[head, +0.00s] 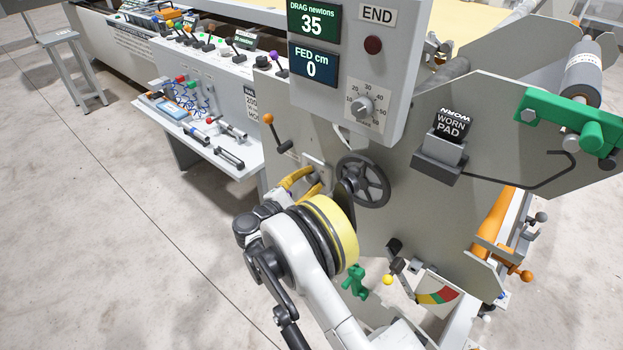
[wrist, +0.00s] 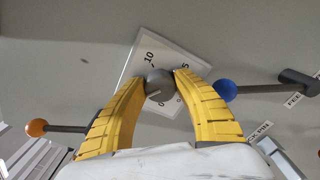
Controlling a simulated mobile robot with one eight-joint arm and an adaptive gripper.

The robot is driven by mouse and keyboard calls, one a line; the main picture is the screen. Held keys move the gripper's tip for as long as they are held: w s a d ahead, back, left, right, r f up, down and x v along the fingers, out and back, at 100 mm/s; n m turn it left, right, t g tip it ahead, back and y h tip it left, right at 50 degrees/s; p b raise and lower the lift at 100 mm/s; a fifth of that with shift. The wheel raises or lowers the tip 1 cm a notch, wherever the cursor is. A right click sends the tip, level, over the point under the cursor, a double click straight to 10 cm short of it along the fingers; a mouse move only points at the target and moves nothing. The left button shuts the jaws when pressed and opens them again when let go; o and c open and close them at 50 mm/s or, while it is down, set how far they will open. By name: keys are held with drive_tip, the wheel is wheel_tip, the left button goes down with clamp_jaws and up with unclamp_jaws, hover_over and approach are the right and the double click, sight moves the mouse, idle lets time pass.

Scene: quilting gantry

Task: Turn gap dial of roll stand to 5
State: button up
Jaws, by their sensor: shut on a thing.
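The gap dial is a small grey round knob (wrist: 159,86) on a white scale plate (wrist: 133,73) in the wrist view. The plate shows 10 at upper left, 5 at right and 0 below, partly covered. My gripper (wrist: 160,79) has its yellow fingers shut on the knob, one on each side. A pale line crosses the knob, but I cannot tell which number it points to. In the head view my gripper (head: 308,180) reaches the grey side panel of the roll stand (head: 330,225), left of the handwheel. The knob is hidden there.
An orange-ball lever (wrist: 38,127) and a blue-ball lever (wrist: 226,90) flank my fingers. In the head view a spoked handwheel (head: 362,182) is close on the right, with the display box (head: 340,75) above.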

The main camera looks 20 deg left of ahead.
drive_tip(key=shift+m, duration=1.2)
drive_tip(key=o, duration=1.2)
drive_tip(key=shift+c, duration=0.2)
drive_tip(key=v, duration=1.2)
